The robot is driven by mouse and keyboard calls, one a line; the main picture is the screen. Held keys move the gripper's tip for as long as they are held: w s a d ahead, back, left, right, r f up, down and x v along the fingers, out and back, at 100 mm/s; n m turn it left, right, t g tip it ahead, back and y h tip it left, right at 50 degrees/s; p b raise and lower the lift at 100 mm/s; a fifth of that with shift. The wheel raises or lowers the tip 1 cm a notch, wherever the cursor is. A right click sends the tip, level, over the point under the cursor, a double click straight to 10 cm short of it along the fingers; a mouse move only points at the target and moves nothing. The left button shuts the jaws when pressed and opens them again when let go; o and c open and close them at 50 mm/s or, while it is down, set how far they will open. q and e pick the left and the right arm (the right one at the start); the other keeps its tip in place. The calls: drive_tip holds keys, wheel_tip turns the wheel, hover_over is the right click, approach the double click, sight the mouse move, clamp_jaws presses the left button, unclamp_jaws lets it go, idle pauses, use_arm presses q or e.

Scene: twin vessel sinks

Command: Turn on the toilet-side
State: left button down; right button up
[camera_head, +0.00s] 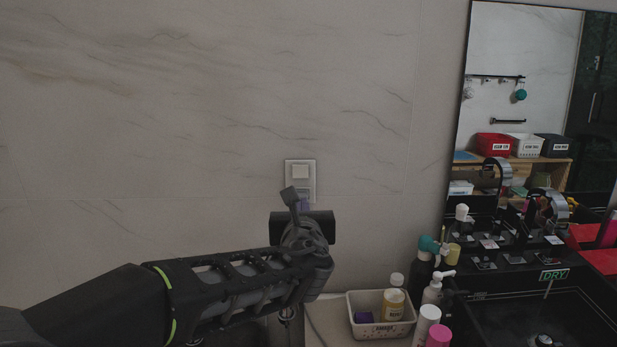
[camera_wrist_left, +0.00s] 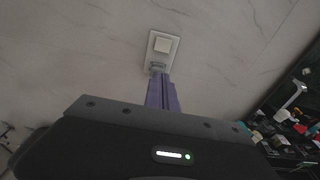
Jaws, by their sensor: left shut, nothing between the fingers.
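A pale wall plate (camera_head: 300,165) is mounted on the marbled wall, left of the mirror, with a square white switch (camera_head: 300,171) in its upper half. The plate (camera_wrist_left: 174,44) and the switch (camera_wrist_left: 163,45) also show in the left wrist view. My left gripper (camera_head: 305,204) is shut and empty. Its purple fingers (camera_wrist_left: 158,78) point at the wall, with their tips in front of the plate's lower part, below the switch. My right gripper is not in view.
A white basket (camera_head: 363,328) with bottles stands on the counter below, right of my left arm. Several bottles and a pink-capped one (camera_head: 438,337) stand beside a black sink (camera_head: 480,312). A large mirror (camera_head: 550,60) hangs at the right. The wall left of the plate is bare.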

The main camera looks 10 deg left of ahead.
sight(301, 177)
use_arm(q)
drive_tip(key=shift+r, duration=0.7)
drive_tip(key=p+x, duration=0.2)
drive_tip(key=x, duration=1.2)
drive_tip(key=shift+p, duration=0.3)
